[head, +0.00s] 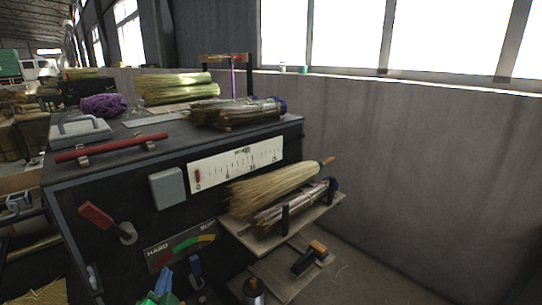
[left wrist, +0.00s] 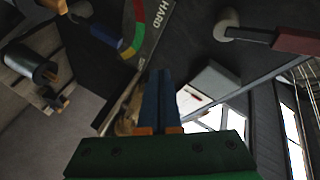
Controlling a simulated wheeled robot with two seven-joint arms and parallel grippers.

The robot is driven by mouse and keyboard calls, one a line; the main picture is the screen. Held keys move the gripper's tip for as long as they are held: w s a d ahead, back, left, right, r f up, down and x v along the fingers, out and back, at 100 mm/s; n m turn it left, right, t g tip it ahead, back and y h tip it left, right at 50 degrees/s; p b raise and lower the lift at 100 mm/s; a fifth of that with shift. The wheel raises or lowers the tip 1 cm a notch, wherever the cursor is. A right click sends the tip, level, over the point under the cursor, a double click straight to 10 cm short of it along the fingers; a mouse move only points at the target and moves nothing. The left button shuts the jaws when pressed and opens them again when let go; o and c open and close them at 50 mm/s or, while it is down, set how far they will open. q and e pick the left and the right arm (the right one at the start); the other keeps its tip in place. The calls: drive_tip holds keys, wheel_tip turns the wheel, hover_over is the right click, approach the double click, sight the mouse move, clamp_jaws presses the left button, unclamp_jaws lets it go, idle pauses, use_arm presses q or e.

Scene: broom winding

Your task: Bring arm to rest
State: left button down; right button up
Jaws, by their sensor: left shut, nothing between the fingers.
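My left gripper (head: 165,280) shows at the bottom of the head view, with blue fingers and a green body cut off by the frame edge. In the left wrist view, its two blue fingers (left wrist: 161,100) lie together with nothing between them. It is in front of the dark machine's (head: 120,190) front panel, below the HARD gauge (head: 180,247). My right gripper is in neither view.
A red lever (head: 96,215) and a blue-handled lever (head: 195,266) stick out of the panel. Broom bristles (head: 275,188) lie on a side shelf (head: 265,240). A metal canister (head: 253,292) stands low. Floor at right is clear beside the wall (head: 420,170).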

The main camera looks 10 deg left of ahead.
use_arm(q)
drive_tip(key=s+d+f+g+h, duration=0.2)
drive_tip(key=s+d+f, duration=0.1)
drive_tip(key=f, duration=0.6)
drive_tip(key=s+d+f+n+g+h, duration=0.1)
drive_tip(key=s+d+f+g, duration=0.15)
drive_tip(key=f, duration=0.55)
drive_tip(key=s+d+f+g+h, duration=0.2)
drive_tip(key=s+f, duration=0.2)
drive_tip(key=f, duration=0.5)
drive_tip(key=s+d+f+n+g, duration=0.1)
drive_tip(key=s+f+g, duration=0.1)
drive_tip(key=s+f, duration=0.3)
drive_tip(key=s+d+f+n+g, duration=0.1)
drive_tip(key=s+f+g, duration=0.2)
drive_tip(key=s, duration=1.1)
drive_tip(key=s+f+n+g+h, duration=0.1)
drive_tip(key=s+f+g, duration=0.1)
drive_tip(key=s+f, duration=0.5)
drive_tip(key=s, duration=0.3)
drive_tip(key=shift+d+f, duration=0.2)
drive_tip(key=shift+d, duration=0.2)
